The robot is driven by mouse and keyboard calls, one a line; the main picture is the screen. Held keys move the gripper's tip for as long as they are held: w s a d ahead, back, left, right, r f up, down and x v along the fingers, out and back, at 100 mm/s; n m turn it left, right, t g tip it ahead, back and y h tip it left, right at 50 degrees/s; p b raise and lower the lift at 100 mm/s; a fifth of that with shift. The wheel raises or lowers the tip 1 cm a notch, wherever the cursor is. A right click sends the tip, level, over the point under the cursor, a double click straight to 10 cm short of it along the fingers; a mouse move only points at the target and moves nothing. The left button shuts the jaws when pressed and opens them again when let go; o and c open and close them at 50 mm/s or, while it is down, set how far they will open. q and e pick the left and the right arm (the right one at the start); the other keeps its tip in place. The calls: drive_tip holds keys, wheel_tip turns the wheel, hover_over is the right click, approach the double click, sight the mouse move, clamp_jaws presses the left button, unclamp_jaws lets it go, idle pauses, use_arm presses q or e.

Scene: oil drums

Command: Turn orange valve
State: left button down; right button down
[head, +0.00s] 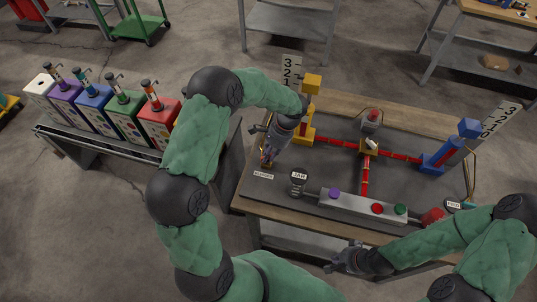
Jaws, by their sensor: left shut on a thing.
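My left gripper (268,156) reaches down at the left side of the dark work panel (330,180). It is shut on a small orange part, the orange valve (264,160), just above a white label. The gripper hides most of the valve, so its turn angle cannot be told. My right gripper (340,262) is below the table's front edge, empty and apart from everything; its fingers look spread.
A yellow post (307,110) stands right behind my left gripper, and a blue post (440,158) at the right, joined by red pipes (365,178). A grey button box (360,206) lies in front. Colored drums (122,115) stand on a left bench.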

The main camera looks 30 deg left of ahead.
use_arm(q)
drive_tip(key=n+h, duration=0.1)
drive_tip(key=n, duration=0.2)
drive_tip(key=shift+w+a+n, duration=0.1)
drive_tip(key=shift+w+n, duration=0.05)
drive_tip(key=shift+n, duration=0.25)
drive_tip(key=shift+w+n+g+h+p, duration=0.15)
drive_tip(key=shift+n+h, duration=0.3)
drive_tip(key=shift+n, duration=0.55)
drive_tip(key=shift+s+n+g+h+p, duration=0.15)
drive_tip(key=shift+n+h, duration=0.3)
drive_tip(key=shift+n, duration=0.55)
drive_tip(key=shift+w, duration=0.1)
drive_tip(key=c, duration=1.1)
unclamp_jaws()
drive_tip(key=shift+c, duration=0.2)
drive_tip(key=v, duration=1.2)
drive_tip(key=shift+a, duration=0.15)
